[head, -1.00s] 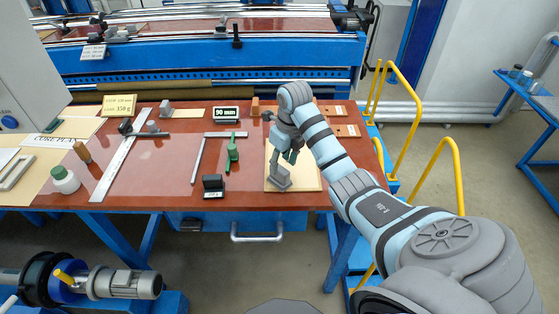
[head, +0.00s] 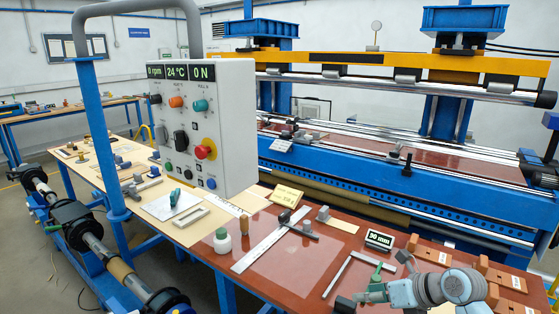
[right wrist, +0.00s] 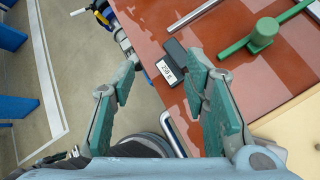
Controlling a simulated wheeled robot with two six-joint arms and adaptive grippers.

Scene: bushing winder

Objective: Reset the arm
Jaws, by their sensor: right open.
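My right gripper (head: 372,293) is low at the right of the head view, over the front part of the red-brown table (head: 262,262). In the right wrist view its two green-padded fingers (right wrist: 160,68) are spread apart with nothing held between them. A small black block with a white label (right wrist: 169,68) lies on the table, seen between the fingers and apart from them. A green tool (right wrist: 262,35) lies to its right. My left gripper is not in view.
A control box (head: 205,125) with knobs and a red button hangs at centre left. The blue winding machine (head: 340,172) stands behind the table.

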